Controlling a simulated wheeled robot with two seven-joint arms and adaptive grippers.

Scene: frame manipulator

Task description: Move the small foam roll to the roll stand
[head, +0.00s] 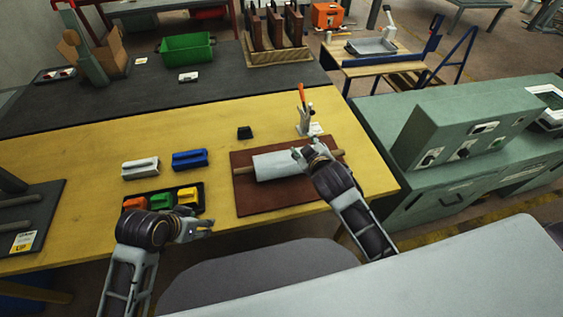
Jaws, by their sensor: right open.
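A pale grey-white roll (275,166) with a wooden rod through it lies on a brown board (253,204) on the yellow table. It looks like the foam roll. My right gripper (301,155) is open at the roll's right end; whether it touches is unclear. A small pale upright holder (304,126) with an orange-tipped tool stands just behind the board. A dark rack with grey rods (22,226) sits at the far left; I cannot tell which is the roll stand. My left gripper (208,228) is low, beside a black tray (150,199); its jaw opening is unclear.
The tray holds orange, green and yellow blocks. A green bin (186,48) stands on the dark mat at the back. A green console (470,133) stands at right.

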